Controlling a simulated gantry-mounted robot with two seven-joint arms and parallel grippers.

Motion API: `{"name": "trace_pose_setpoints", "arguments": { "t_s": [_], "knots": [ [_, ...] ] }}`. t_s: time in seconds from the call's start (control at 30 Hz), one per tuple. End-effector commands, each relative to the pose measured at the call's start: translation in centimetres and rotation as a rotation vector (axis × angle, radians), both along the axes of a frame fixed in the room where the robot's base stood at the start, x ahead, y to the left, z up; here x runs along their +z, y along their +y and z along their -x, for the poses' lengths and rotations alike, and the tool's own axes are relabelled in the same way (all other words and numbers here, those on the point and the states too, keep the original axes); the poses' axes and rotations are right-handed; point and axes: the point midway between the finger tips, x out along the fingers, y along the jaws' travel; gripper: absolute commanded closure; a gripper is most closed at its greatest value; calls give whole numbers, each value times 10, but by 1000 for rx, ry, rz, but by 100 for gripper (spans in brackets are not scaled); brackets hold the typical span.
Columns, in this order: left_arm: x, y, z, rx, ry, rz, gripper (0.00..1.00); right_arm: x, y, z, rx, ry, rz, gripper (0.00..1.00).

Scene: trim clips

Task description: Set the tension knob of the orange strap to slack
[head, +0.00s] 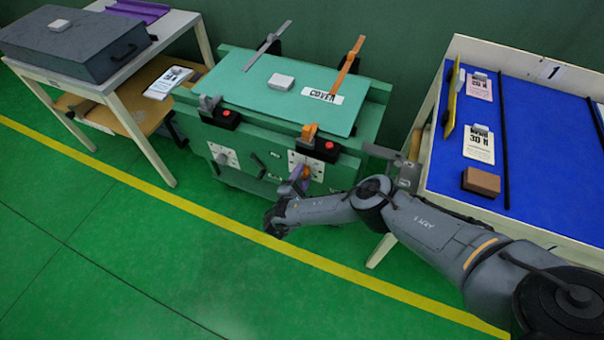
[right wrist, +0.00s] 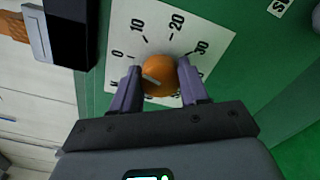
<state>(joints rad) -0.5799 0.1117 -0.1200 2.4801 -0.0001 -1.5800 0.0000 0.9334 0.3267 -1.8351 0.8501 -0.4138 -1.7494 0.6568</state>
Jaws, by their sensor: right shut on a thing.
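The orange strap (head: 347,66) stands up at the far right edge of the green bench's teal cover, with an orange clip (head: 309,131) at the bench front. Below that clip is a white dial plate (head: 295,160) with the orange tension knob (head: 305,173). In the right wrist view the knob (right wrist: 159,74) sits between the two purple fingers of my right gripper (right wrist: 160,88), which is shut on it. The plate (right wrist: 205,15) shows numbers around the knob, including 0, 10, 20 and 30. A pale mark shows on the knob; its exact setting is unclear. My left gripper is out of view.
A grey strap (head: 266,46) and a second dial plate (head: 223,155) are on the bench's left. Red buttons (head: 328,146) sit beside the clips. A blue-topped table (head: 540,130) stands right, and a table with a grey case (head: 75,42) left. Green floor in front is open.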

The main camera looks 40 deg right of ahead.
Motion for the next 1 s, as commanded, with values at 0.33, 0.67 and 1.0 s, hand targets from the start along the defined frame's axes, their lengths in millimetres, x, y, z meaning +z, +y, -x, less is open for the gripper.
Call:
{"name": "trace_pose_setpoints", "arguments": {
  "t_s": [0.33, 0.67, 1.0],
  "knots": [
    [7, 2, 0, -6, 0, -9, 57, 2, 1, 0, 0, 192, 99, 86],
    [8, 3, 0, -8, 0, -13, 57, 1, 1, -1, 1, 259, 133, 86],
    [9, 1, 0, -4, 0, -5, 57, 1, 1, -1, 1, 263, 135, 86]
  ]
}}
